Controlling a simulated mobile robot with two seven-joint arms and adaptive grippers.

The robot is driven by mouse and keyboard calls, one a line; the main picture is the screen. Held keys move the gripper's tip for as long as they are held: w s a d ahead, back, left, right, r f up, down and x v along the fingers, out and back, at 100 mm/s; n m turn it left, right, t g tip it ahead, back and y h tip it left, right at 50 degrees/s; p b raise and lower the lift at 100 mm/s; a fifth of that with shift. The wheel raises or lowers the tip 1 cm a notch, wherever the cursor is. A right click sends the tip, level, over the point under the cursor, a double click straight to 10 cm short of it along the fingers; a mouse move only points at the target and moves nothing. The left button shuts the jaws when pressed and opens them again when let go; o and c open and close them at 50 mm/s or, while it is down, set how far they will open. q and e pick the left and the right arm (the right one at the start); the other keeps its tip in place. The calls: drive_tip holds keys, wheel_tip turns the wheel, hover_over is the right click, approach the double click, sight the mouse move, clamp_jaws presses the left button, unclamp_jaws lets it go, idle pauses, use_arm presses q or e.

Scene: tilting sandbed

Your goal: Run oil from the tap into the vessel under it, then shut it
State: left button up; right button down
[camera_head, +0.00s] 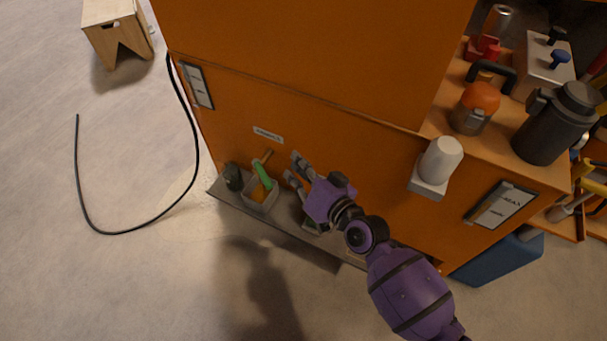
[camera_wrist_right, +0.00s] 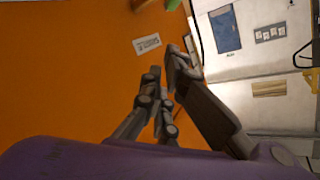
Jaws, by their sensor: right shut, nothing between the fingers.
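On the front of the orange cabinet, low down, a green piece with a brown bar behind it seems to be the tap (camera_head: 262,174). A pale square-rimmed vessel (camera_head: 258,206) stands right under it on the low ledge; something orange shows inside, but I cannot tell if it is oil. My right gripper (camera_head: 292,165) is shut and empty, just to the right of the tap and apart from it. My left gripper is not in view.
A dark object (camera_head: 233,177) stands left of the vessel on the grey ledge (camera_head: 285,238). A small label (camera_head: 267,135) is above the tap. A white cylinder (camera_head: 441,159) juts out at the right. A black hose (camera_head: 122,234) lies on open floor at the left.

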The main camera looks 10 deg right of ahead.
sight(262, 173)
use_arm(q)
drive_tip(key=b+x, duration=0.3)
use_arm(e)
drive_tip(key=w+a+f, duration=0.3)
drive_tip(key=a+f, duration=0.1)
drive_tip(key=shift+w+a+f, duration=0.2)
drive_tip(key=shift+w+a, duration=0.05)
drive_tip(key=shift+w, duration=0.15)
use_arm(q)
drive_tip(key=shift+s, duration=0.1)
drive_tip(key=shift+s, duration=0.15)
use_arm(e)
drive_tip(key=shift+s+a+f, duration=0.35)
drive_tip(key=shift+s+a, duration=0.05)
drive_tip(key=shift+a, duration=0.1)
